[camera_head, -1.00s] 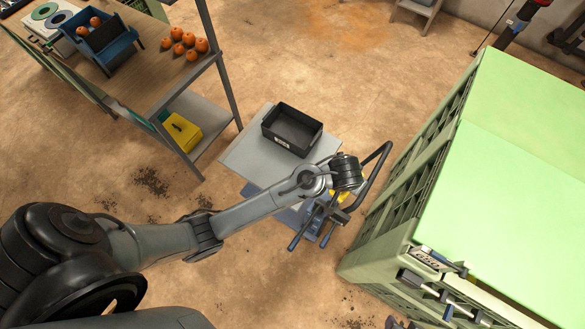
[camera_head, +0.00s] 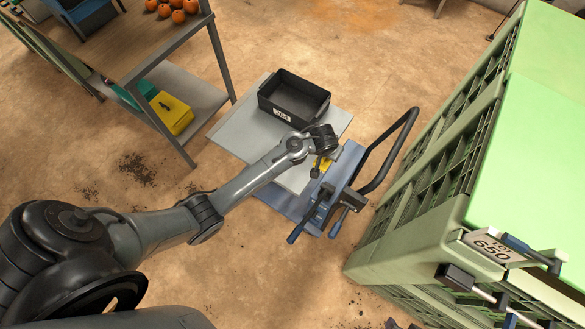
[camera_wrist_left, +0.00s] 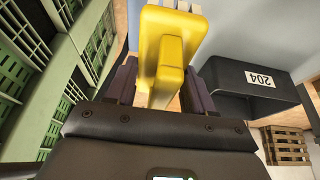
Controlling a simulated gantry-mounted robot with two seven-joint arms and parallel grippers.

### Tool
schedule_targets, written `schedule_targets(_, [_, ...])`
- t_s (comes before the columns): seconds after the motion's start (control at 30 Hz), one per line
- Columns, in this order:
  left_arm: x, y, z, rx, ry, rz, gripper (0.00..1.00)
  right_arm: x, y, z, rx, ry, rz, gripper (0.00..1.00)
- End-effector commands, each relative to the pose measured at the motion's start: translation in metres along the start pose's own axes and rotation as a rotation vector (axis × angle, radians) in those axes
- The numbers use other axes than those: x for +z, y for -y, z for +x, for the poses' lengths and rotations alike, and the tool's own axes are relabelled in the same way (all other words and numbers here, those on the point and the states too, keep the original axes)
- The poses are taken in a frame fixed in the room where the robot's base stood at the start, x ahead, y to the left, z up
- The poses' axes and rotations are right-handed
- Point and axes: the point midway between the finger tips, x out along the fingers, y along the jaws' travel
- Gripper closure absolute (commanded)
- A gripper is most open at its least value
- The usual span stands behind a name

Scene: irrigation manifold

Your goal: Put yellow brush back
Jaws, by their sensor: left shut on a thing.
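The yellow brush (camera_wrist_left: 165,50) fills the top middle of the left wrist view, between the two dark fingers. My left gripper (camera_wrist_left: 158,88) is shut on it. In the head view only a small piece of the yellow brush (camera_head: 325,165) shows beside my left gripper (camera_head: 318,168), over the grey-blue cart (camera_head: 232,131). The black bin labelled 204 (camera_head: 283,115) sits on the cart's top, behind the gripper. It also shows at the right of the left wrist view (camera_wrist_left: 235,85). The bin's inside looks empty in the head view. My right gripper is out of view.
A large green crate (camera_head: 445,185) stands close on the right. The cart's dark handle (camera_head: 398,150) and blue-gripped clamps (camera_head: 325,205) lie between. A workbench (camera_head: 140,50) with orange fruit (camera_head: 178,12) and a yellow box (camera_head: 172,113) on its lower shelf stands left.

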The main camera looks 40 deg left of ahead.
Motion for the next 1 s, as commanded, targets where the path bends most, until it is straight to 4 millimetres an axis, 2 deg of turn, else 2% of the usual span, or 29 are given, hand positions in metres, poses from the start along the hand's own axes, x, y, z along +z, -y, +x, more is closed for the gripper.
schedule_targets(0.03, [0.001,0.001,0.007,0.000,-0.001,-0.002,0.76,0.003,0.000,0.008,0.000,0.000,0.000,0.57])
schedule_targets(0.27, [0.012,0.017,0.017,-0.003,0.001,-0.005,0.76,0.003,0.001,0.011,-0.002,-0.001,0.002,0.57])
schedule_targets(0.7, [0.066,0.089,0.047,-0.003,0.001,-0.004,0.76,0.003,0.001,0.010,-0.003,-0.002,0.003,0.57])
schedule_targets(1.0, [0.078,0.105,0.054,-0.001,0.000,-0.003,0.76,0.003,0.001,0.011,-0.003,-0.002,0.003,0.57])
